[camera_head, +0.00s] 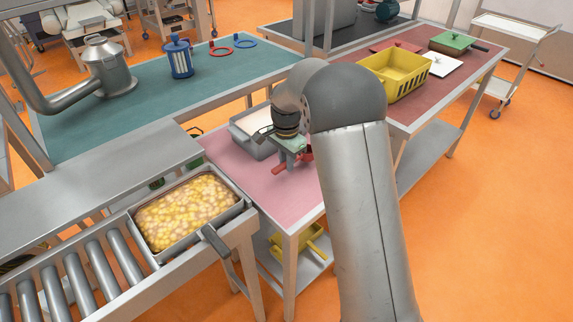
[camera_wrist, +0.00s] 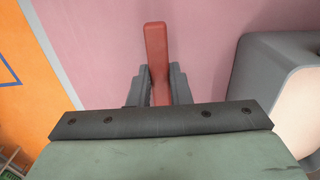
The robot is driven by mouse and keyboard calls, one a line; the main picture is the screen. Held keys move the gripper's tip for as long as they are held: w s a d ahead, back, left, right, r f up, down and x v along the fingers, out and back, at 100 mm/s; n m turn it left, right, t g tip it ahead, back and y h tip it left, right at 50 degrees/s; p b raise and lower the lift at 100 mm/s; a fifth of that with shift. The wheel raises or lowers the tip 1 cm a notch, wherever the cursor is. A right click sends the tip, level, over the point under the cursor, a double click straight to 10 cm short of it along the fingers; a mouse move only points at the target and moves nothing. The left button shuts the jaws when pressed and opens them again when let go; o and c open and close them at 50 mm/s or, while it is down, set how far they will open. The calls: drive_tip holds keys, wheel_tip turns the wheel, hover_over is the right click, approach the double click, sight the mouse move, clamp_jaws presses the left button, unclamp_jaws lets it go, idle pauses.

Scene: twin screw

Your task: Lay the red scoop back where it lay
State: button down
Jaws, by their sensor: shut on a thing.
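My gripper (camera_head: 292,160) is over the pink tabletop and is shut on the red scoop (camera_head: 279,169). In the wrist view the two dark fingers (camera_wrist: 159,88) close on both sides of the scoop's straight red handle (camera_wrist: 156,48), whose free end points away from the gripper. Another red part of the scoop shows to the right of the gripper in the head view. The scoop's bowl is hidden by the gripper. The scoop is low over the pink surface (camera_wrist: 95,38); I cannot tell whether it touches it.
A grey bin with pale contents (camera_head: 246,143) stands beside the gripper; its rounded wall (camera_wrist: 262,70) is at right in the wrist view. A tray of yellow pieces (camera_head: 190,212) sits on the rollers at lower left. A yellow crate (camera_head: 395,77) stands farther back. Pink tabletop is bare in front.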

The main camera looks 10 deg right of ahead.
drive_tip(key=shift+f, duration=0.95)
drive_tip(key=shift+f, duration=0.1)
drive_tip(key=shift+f, duration=0.15)
drive_tip(key=c, duration=1.3)
unclamp_jaws()
drive_tip(key=shift+c, duration=0.2)
